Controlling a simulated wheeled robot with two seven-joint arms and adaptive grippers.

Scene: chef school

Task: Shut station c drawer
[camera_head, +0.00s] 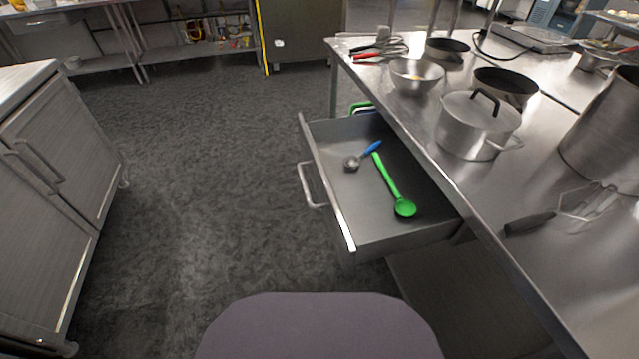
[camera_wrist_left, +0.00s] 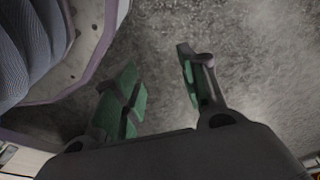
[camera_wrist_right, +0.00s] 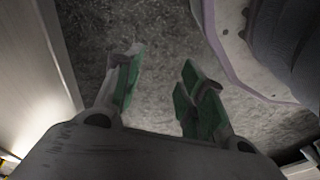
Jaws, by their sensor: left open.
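The drawer (camera_head: 375,235) is pulled out to the left from under the steel table (camera_head: 440,172). Its bar handle (camera_head: 311,186) is on its left-facing front. A blue-handled scoop (camera_head: 361,157) and a green spoon (camera_head: 395,190) lie inside it. No station label is legible. Neither gripper shows in the head view. My left gripper (camera_wrist_left: 158,88) is open and empty above the floor in the left wrist view. My right gripper (camera_wrist_right: 160,78) is open and empty above the floor in the right wrist view. Neither wrist view shows the drawer handle.
A lidded pot (camera_head: 476,126), a metal bowl (camera_head: 415,76) and a whisk (camera_head: 575,212) are on the table. A steel cabinet (camera_head: 60,150) stands at the left. Dark floor (camera_head: 215,180) lies clear between the cabinet and the drawer. A shelf bench (camera_head: 190,50) is at the back.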

